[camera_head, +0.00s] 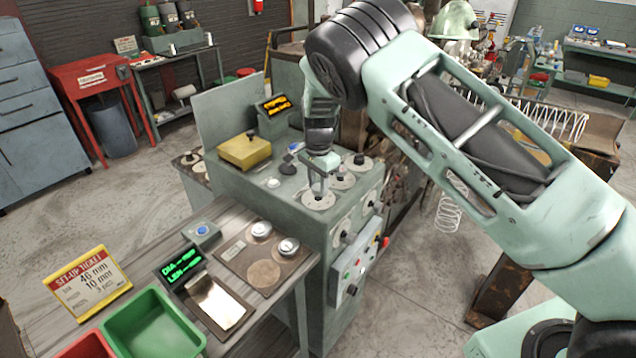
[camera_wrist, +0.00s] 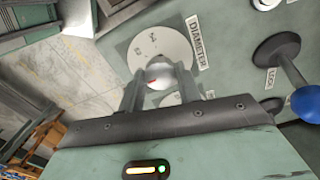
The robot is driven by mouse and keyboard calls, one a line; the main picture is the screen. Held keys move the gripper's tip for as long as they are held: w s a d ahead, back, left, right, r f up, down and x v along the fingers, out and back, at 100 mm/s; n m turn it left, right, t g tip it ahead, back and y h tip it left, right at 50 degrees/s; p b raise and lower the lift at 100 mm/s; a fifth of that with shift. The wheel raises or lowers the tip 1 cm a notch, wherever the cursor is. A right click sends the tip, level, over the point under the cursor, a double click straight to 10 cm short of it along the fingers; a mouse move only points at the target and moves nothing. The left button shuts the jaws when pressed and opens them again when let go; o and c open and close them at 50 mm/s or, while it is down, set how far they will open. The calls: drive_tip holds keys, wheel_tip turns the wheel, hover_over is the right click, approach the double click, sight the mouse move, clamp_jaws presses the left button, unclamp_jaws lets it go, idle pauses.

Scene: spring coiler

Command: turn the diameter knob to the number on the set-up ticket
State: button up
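The diameter knob, a rounded silver knob with a red mark (camera_wrist: 160,76), stands on a pale round dial (camera_wrist: 152,46) beside a DIAMETER label (camera_wrist: 199,42) in the wrist view. My gripper (camera_wrist: 161,72) has one finger on each side of the knob; I cannot tell whether both fingers press on it. In the head view my gripper (camera_head: 319,190) points down at the dial (camera_head: 318,201) on the machine's top, and the fingers hide the knob. The dial's numbers are too small to read. The set-up ticket (camera_head: 88,283) reads 46 mm and 10 mm, with a smaller line below.
A blue-tipped lever (camera_wrist: 300,98) by a LOCK label stands right of the dial. Other dials (camera_head: 359,163) are close behind my gripper. A yellow box (camera_head: 244,150) sits on the machine's left. A green display (camera_head: 182,267) shows DIA and LEN with dashes.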

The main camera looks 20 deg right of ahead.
drive_tip(key=shift+c, duration=0.9)
drive_tip(key=shift+b, duration=0.3)
drive_tip(key=n+b, duration=0.2)
drive_tip(key=n, duration=0.1)
drive_tip(key=shift+f+n+b, duration=0.15)
drive_tip(key=shift+n+b, duration=0.2)
drive_tip(key=shift+n, duration=0.05)
drive_tip(key=n+b, duration=0.3)
drive_tip(key=n, duration=0.3)
drive_tip(key=n+b, duration=0.1)
drive_tip(key=n, duration=0.4)
drive_tip(key=shift+d+b, duration=0.1)
drive_tip(key=shift+b, duration=0.25)
drive_tip(key=n, duration=0.5)
drive_tip(key=shift+b, duration=0.35)
